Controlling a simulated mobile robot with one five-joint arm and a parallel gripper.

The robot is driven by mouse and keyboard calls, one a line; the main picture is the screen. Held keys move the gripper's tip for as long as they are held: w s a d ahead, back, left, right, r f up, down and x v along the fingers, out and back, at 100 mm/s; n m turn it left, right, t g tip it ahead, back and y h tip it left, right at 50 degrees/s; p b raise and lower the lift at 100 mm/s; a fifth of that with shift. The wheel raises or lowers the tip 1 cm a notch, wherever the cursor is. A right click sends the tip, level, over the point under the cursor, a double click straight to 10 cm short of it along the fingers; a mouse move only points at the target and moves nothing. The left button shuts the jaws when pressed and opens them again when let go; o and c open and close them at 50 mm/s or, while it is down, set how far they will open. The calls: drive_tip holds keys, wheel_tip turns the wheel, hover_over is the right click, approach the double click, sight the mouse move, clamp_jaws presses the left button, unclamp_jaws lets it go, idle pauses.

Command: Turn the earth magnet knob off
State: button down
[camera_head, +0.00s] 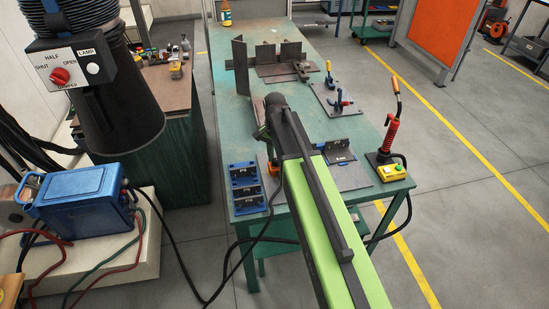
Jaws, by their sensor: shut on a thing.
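The earth magnet (272,171) shows as a small orange piece on the near part of the green table, mostly hidden behind my arm. A black cable runs from beside it down to the floor. My gripper (262,134) is at the dark end of my arm, close above the orange piece. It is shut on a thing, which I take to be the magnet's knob. The fingertips and the knob are hidden, so the knob's angle cannot be told.
The green table (224,100) holds a blue block rack (245,188) left of my arm. A steel angle plate (340,151), a red-handled torch (390,132) and a yellow button box (391,172) are to the right. A damper box (70,62) with a red knob hangs at left.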

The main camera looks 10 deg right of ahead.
drive_tip(key=shift+n, duration=0.4)
drive_tip(key=n, duration=0.8)
drive_tip(key=shift+n, duration=0.3)
drive_tip(key=n, duration=0.4)
drive_tip(key=shift+n, duration=2.2)
